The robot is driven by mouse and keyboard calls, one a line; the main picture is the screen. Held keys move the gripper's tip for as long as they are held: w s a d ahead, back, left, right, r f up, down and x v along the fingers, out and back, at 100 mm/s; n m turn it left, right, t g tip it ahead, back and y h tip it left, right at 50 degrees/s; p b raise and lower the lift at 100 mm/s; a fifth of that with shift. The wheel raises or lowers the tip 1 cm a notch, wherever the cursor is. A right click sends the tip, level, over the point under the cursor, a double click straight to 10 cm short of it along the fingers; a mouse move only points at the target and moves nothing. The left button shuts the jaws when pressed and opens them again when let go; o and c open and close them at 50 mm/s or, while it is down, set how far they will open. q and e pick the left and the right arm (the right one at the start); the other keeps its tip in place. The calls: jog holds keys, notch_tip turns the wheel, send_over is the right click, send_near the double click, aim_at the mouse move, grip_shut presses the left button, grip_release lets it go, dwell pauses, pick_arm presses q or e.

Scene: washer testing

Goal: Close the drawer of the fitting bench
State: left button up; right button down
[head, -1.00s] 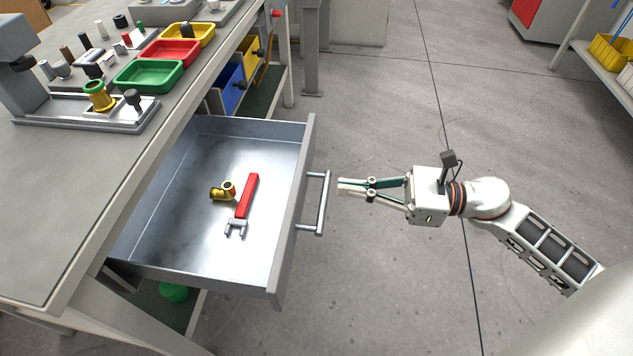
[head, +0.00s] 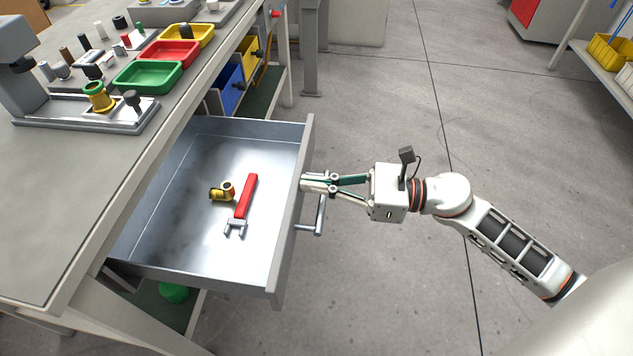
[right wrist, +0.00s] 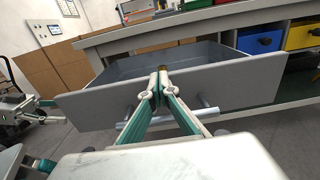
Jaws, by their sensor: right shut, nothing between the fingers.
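The drawer (head: 180,245) of the fitting bench (head: 60,215) stands pulled out. Inside lie a red wrench-like tool (head: 243,200) and a small brass fitting (head: 222,191). My right gripper (head: 304,183) is shut and empty, its fingertips at the outer face of the drawer front, just above the bar handle (head: 320,212). In the right wrist view the closed fingertips (right wrist: 160,72) overlap the upper middle of the drawer front (right wrist: 90,98), with the handle (right wrist: 135,128) below them. I cannot tell whether they touch it.
On the bench top are a green tray (head: 147,76), a red tray (head: 172,53), a yellow tray (head: 190,35) and several small parts. Blue and yellow bins (head: 232,85) sit under the bench. The floor (head: 390,270) around my right arm is clear.

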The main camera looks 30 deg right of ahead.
jog(key=x, duration=0.5)
jog(key=p+x, duration=0.1)
jog(key=x, duration=0.1)
jog(key=shift+w+a+r, duration=0.25)
jog(key=shift+r, duration=0.1)
jog(key=x, duration=1.1)
jog(key=shift+a+f+p, duration=0.15)
jog(key=shift+f+p, duration=0.1)
jog(key=shift+p, duration=0.05)
jog(key=x, duration=0.6)
jog(key=shift+w+a+f, duration=0.15)
jog(key=shift+w+a, duration=0.25)
jog(key=shift+a, duration=0.05)
pick_arm(q)
jog(key=shift+s+a+f, duration=0.2)
jog(key=shift+a, duration=0.1)
pick_arm(e)
jog(key=shift+r, duration=0.2)
